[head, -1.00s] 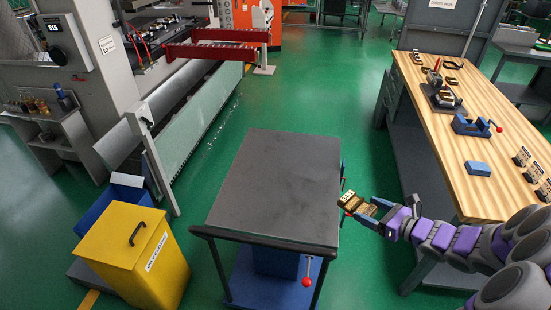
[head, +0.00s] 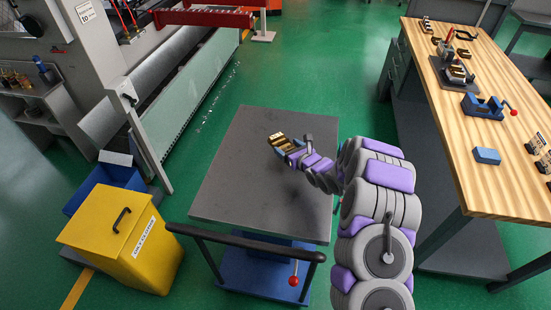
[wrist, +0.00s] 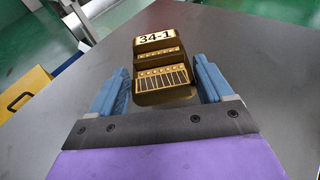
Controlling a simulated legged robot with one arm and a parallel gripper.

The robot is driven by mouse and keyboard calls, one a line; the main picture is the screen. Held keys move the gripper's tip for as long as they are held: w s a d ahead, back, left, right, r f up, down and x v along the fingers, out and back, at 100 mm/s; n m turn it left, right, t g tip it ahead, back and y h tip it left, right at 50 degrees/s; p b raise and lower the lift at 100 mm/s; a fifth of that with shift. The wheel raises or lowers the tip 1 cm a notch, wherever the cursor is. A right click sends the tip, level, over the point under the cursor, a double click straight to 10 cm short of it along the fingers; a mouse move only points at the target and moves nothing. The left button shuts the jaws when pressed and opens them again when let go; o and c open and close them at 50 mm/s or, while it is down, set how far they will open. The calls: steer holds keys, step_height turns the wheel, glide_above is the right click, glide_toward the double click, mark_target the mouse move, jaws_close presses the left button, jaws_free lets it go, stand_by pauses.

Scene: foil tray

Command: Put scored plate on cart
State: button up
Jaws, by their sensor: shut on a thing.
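The scored plate is a brass-coloured stepped block (wrist: 163,70) marked "34-1", with rows of scored lines on its face. It also shows in the head view (head: 278,141). My gripper (wrist: 165,92) has its two blue fingers on either side of the block and is shut on it. In the head view my gripper (head: 288,149) is over the far middle part of the cart's dark grey top (head: 250,195). I cannot tell whether the block touches the cart top or is held just above it.
The cart top is otherwise bare. A push handle (head: 245,243) and a red-knobbed lever (head: 293,281) are at its near end. A yellow bin (head: 122,238) stands left. A wooden workbench (head: 500,185) with fixtures and a blue block (head: 487,155) is right.

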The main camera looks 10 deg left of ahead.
steer(key=shift+w+a+f, duration=0.25)
steer(key=shift+a+f, duration=0.1)
steer(key=shift+a, duration=0.4)
steer(key=b, duration=0.2)
glide_above(289, 136)
steer(key=shift+s+a+f, duration=0.15)
steer(key=shift+s+f, duration=0.25)
steer(key=shift+f, duration=0.4)
steer(key=shift+w+r, duration=0.1)
steer(key=shift+w, duration=0.55)
step_height(289, 136, down, 4)
steer(key=shift+r+b, duration=0.15)
steer(key=shift+b, duration=0.7)
steer(key=shift+r, duration=0.1)
steer(key=o, duration=1.4)
steer(key=shift+s, duration=0.1)
